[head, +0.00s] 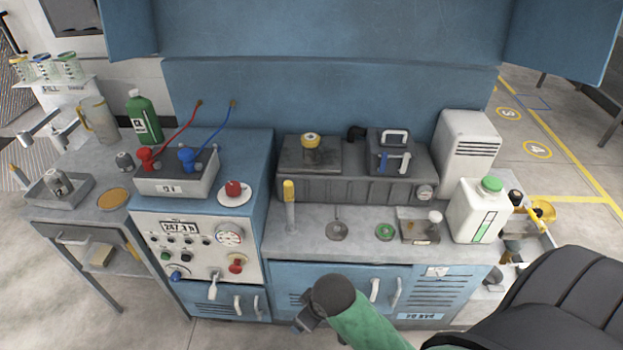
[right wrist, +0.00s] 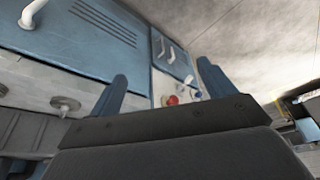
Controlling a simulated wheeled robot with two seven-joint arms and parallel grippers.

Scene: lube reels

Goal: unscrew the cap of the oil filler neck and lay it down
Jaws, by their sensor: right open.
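The oil filler neck (head: 311,156) stands on top of the dark grey engine block at the back of the bench. The neck and cap cannot be made out there. My left gripper is not in view.
A yellow-handled dipstick (head: 289,203), a green ring (head: 384,232) and a small tray (head: 411,238) are along the bench front. A white jug (head: 474,212) stands right. A control panel (head: 195,252) is left. Bare bench top (head: 312,232) shows between the small items.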

